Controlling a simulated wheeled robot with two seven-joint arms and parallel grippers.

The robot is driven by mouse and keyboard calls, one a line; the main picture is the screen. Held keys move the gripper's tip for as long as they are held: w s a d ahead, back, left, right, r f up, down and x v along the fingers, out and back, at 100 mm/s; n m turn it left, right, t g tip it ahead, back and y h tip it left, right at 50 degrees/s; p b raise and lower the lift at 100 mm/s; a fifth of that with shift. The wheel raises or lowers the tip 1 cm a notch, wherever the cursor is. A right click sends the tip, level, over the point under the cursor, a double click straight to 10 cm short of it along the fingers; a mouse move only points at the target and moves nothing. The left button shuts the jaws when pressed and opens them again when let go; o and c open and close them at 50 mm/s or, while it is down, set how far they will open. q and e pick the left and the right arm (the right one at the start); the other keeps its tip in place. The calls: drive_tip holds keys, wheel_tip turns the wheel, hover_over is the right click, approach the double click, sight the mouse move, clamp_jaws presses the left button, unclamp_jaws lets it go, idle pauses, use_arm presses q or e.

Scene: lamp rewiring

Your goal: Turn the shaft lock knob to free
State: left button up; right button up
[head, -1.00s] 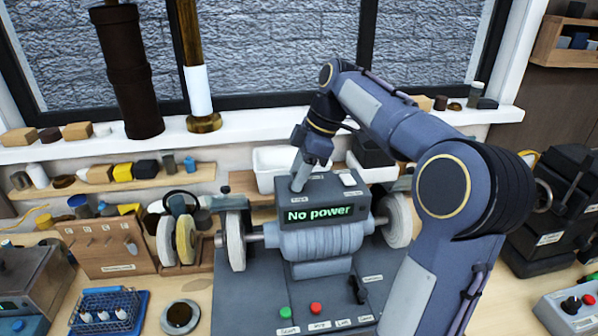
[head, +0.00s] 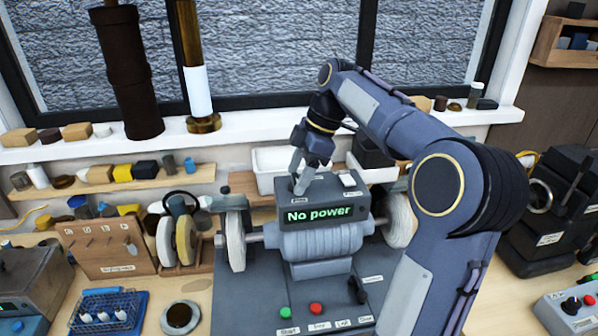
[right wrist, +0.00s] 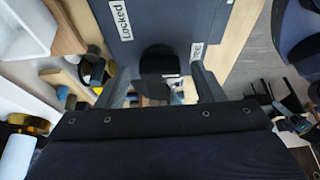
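The grinder-like machine (head: 322,243) stands at the centre of the bench with a lit "No power" display (head: 318,214) on its front. My right gripper (head: 304,186) is over the left part of its top. In the right wrist view, the fingers of my right gripper (right wrist: 160,78) are spread, with a dark knob (right wrist: 160,60) between them and gaps at both sides. A "Locked" label (right wrist: 124,20) and a second, partly blocked label (right wrist: 197,51) flank the knob. The knob's pointing direction cannot be told. My left gripper is not in view.
A white switch (head: 348,180) is on the machine top, right of my gripper. Wheels (head: 235,241) flank the machine. A green button (head: 286,313), a red button (head: 316,308) and a black lever (head: 357,291) are on its base. White bins (head: 270,170) stand behind.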

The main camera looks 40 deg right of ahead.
sight(312, 186)
drive_tip(key=v, duration=0.7)
drive_tip(key=shift+d+r, duration=0.15)
drive_tip(key=shift+r, duration=0.2)
drive_tip(key=shift+s, duration=0.2)
